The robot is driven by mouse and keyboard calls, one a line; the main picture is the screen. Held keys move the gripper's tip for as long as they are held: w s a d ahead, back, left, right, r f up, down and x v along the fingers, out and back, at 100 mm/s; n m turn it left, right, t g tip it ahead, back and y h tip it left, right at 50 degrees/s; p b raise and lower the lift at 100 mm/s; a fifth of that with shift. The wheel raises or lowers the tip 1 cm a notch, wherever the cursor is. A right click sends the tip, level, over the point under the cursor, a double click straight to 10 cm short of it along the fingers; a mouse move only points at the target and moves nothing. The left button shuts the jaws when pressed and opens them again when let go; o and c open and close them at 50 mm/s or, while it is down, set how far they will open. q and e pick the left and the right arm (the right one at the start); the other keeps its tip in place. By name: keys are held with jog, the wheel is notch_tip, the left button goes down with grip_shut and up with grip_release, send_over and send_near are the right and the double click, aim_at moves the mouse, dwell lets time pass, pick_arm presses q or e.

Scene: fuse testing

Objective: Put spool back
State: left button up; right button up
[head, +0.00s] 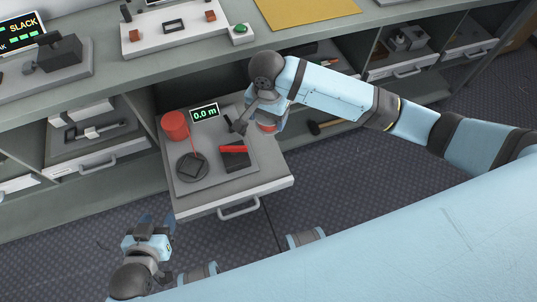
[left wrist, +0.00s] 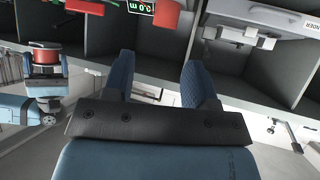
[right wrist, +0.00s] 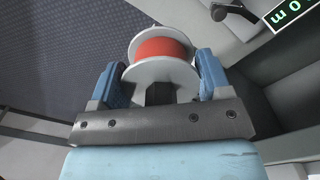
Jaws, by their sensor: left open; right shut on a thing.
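The spool has white flanges and an orange-red winding. In the right wrist view the spool (right wrist: 160,55) sits between the fingers of my right gripper (right wrist: 157,75), which is shut on it. In the head view the spool (head: 267,127) is mostly hidden under my right gripper (head: 268,118), at the right edge of the open drawer (head: 272,181). It also shows in the left wrist view (left wrist: 45,57). My left gripper (head: 158,225) is open and empty, low in front of the drawer's left front corner; its fingers show in the left wrist view (left wrist: 158,72).
The drawer holds a grey tray (head: 215,180) with a red cylinder (head: 174,126), a display reading 0.0 m (head: 205,113), a round black disc (head: 192,167) and a black block (head: 235,160) with a red bar. The counter (head: 90,100) overhangs behind. Open floor lies in front.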

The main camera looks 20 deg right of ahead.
notch_tip(320, 180, down, 14)
jog(key=b, duration=0.3)
jog(key=shift+d, duration=0.1)
notch_tip(320, 180, down, 4)
jog(key=shift+b, duration=0.75)
pick_arm(q)
jog(key=shift+w+d+f+t, duration=0.15)
jog(key=shift+d+f+t, duration=0.1)
jog(key=shift+d+t, duration=0.25)
jog(key=shift+r, duration=0.1)
pick_arm(e)
jog(key=o, duration=1)
jog(key=shift+f, duration=0.1)
pick_arm(q)
jog(key=shift+f, duration=0.35)
